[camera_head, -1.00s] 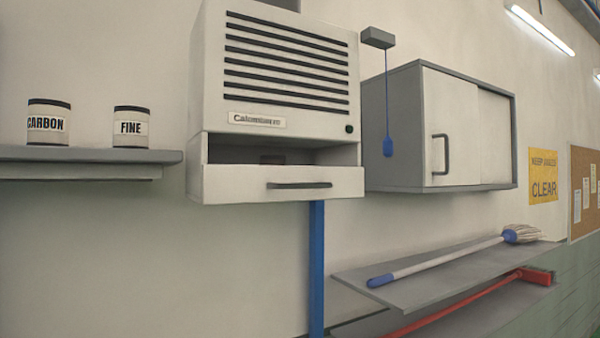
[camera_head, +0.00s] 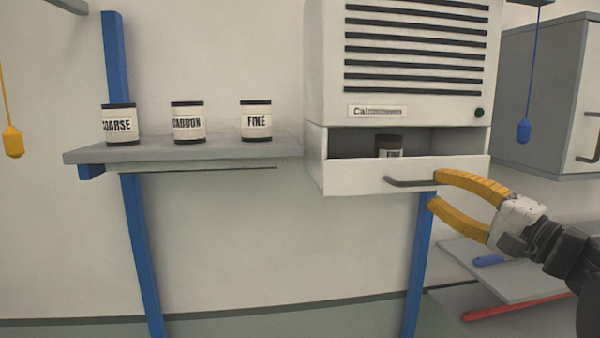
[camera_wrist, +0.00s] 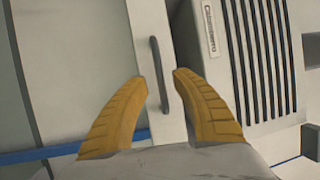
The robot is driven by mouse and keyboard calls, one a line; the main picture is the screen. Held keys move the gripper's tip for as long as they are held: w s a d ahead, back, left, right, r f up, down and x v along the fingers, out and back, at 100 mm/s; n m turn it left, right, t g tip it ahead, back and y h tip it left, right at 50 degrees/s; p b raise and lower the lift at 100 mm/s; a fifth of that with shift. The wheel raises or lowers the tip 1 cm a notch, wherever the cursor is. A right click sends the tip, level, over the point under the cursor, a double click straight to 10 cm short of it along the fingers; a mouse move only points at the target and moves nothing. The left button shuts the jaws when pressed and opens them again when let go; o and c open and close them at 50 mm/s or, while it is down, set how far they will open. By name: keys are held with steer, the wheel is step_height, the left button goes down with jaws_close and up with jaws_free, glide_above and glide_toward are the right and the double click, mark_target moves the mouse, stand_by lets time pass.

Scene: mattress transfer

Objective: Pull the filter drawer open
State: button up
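The filter drawer (camera_head: 350,176) is the white front at the bottom of the wall-mounted air unit (camera_head: 325,70). It stands partly out, and a dark-lidded jar (camera_head: 389,146) shows inside. A dark bar handle (camera_head: 405,183) crosses its face. My gripper (camera_head: 437,190) has yellow fingers, open at the right end of the handle. In the wrist view, the handle (camera_wrist: 160,75) lies between the spread fingertips of my gripper (camera_wrist: 158,77), running lengthwise; contact is not clear. The drawer front (camera_wrist: 147,40) fills the middle there.
A grey shelf (camera_head: 185,150) left of the unit holds jars labelled COARSE (camera_head: 121,123), CARBON (camera_head: 188,121) and FINE (camera_head: 256,120). A grey cabinet (camera_head: 550,90) hangs at right. Lower right shelves (camera_head: 500,268) hold a blue-ended tool and a red one. Blue posts (camera_head: 420,260) run below.

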mark_target(425, 183)
steer(key=shift+x, duration=1.8)
steer(key=shift+c, duration=0.2)
jaws_close()
steer(key=shift+s, duration=0.1)
